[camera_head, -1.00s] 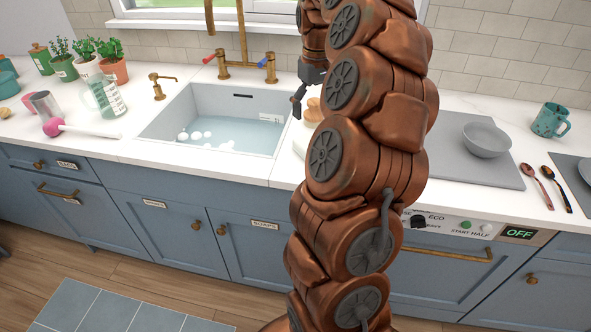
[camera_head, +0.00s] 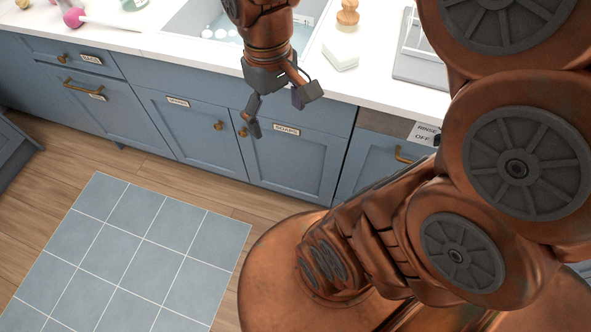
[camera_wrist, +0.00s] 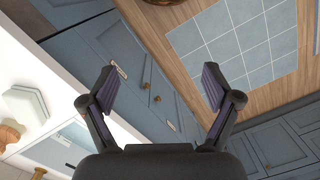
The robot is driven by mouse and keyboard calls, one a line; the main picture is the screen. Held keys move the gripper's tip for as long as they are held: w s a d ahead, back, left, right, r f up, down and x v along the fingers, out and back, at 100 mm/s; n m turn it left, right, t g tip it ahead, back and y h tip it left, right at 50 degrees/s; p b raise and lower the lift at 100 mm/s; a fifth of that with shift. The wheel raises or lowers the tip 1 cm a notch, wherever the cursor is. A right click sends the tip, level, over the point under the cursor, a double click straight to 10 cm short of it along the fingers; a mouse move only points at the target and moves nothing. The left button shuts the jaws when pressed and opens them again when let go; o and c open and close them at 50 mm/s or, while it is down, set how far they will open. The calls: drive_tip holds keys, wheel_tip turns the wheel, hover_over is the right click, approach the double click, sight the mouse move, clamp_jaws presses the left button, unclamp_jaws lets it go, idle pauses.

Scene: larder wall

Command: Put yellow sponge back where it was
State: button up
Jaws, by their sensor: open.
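I see no clearly yellow sponge in either view. A pale, whitish block (camera_head: 341,56) lies on the counter right of the sink; I cannot tell whether it is a sponge. It also shows at the left of the wrist view (camera_wrist: 24,102). My gripper (camera_head: 277,108) is open and empty, its fingers spread and pointing down in front of the cabinet door labelled SOAPS (camera_head: 290,160). In the wrist view my gripper (camera_wrist: 158,84) has nothing between its fingers.
A wooden brush (camera_head: 347,16) stands behind the pale block. The sink (camera_head: 190,22) is partly behind my arm. A grey tray (camera_head: 420,65) lies at the right on the counter (camera_head: 130,40). A blue tiled mat (camera_head: 130,255) covers the floor; the floor before the cabinets is clear.

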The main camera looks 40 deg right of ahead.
drive_tip(key=s+a+f+m, duration=0.1)
drive_tip(key=s+a+f, duration=0.2)
drive_tip(key=s, duration=0.6)
drive_tip(key=shift+s+f+g, duration=0.3)
drive_tip(key=shift+f, duration=0.5)
drive_tip(key=shift+a+r, duration=0.1)
drive_tip(key=shift+r+p, duration=0.95)
drive_tip(key=shift+p, duration=0.05)
